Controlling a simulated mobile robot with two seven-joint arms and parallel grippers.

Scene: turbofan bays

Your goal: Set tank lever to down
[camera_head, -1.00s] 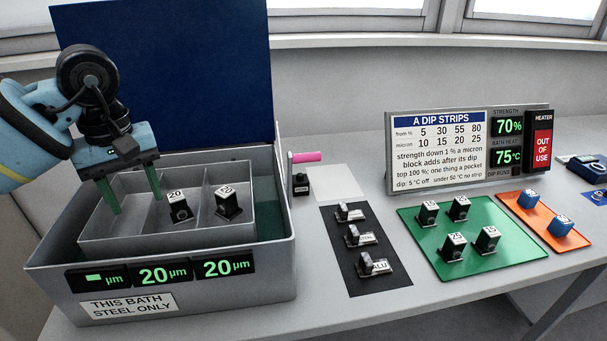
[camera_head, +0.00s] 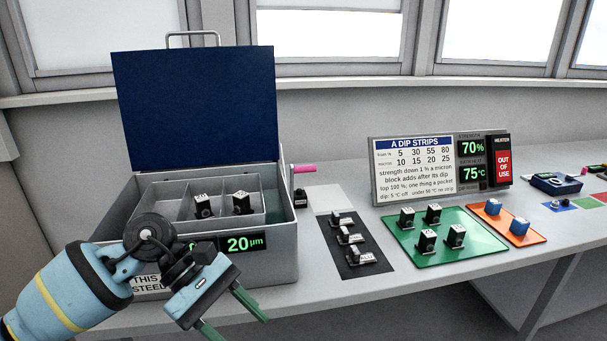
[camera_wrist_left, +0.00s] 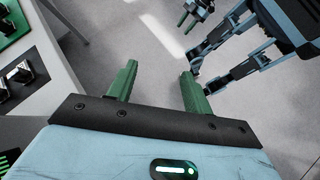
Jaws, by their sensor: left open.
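The tank (camera_head: 270,262) is a grey open bath with a raised blue lid (camera_head: 195,110). A lever with a pink handle (camera_head: 303,168) sticks out to the right at its right side, near rim height. A small black labelled block (camera_head: 300,198) sits below the handle. My left gripper (camera_head: 244,328) is open and empty, low in front of the tank and well apart from the lever. Its green fingers also show in the left wrist view (camera_wrist_left: 158,82), over the floor. Part of my right gripper (camera_wrist_left: 190,14) shows at the top of that view; its opening is unclear.
Two black blocks stand in the tank's compartments. Beyond are a green mat (camera_head: 490,238) with several blocks, an orange mat (camera_head: 532,238) and a sign (camera_head: 412,170). My left arm covers part of the tank's front.

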